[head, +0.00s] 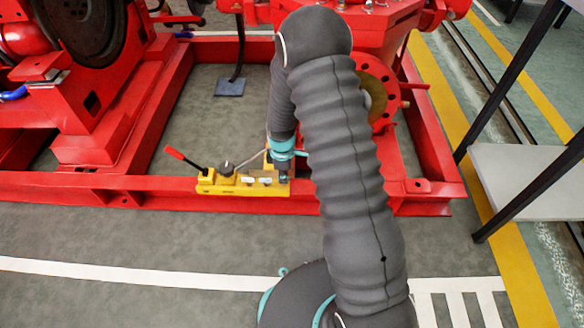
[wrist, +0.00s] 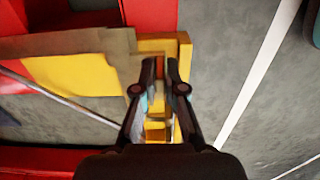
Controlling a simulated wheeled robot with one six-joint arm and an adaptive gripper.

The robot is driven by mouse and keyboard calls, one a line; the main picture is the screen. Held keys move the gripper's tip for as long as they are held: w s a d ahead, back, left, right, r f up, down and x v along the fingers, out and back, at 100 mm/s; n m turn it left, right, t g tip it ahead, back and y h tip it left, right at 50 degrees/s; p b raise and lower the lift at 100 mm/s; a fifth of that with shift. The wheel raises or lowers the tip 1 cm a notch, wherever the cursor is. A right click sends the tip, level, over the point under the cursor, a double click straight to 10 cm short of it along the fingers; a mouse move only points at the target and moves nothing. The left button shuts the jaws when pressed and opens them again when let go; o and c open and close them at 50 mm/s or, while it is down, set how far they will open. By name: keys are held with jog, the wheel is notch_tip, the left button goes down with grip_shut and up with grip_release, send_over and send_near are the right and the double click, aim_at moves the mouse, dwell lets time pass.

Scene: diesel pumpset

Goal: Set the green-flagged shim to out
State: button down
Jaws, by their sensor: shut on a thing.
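A yellow fixture (head: 215,188) sits on the front rail of the red frame, with a black knob (head: 226,168), a red-handled lever (head: 184,159) and small pale labels (head: 257,181) on it. My gripper (head: 284,179) points down at its right end. In the wrist view my gripper (wrist: 166,64) is over the yellow fixture (wrist: 176,45), its fingertips close together on a small part. An orange-brown patch (wrist: 160,68) shows between the tips. I cannot make out a green flag; the fingers hide most of the held part.
The red frame (head: 425,190) and red machinery (head: 85,110) surround the fixture behind and to the left. A grey shelf with dark legs (head: 535,180) stands at the right. The grey floor in front (head: 120,235) is clear. A thin rod (wrist: 75,110) runs beside the fixture.

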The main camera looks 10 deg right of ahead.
jog(key=shift+s, duration=0.25)
jog(key=c, duration=1.2)
grip_release()
jog(key=shift+c, duration=0.2)
notch_tip(320, 180, up, 12)
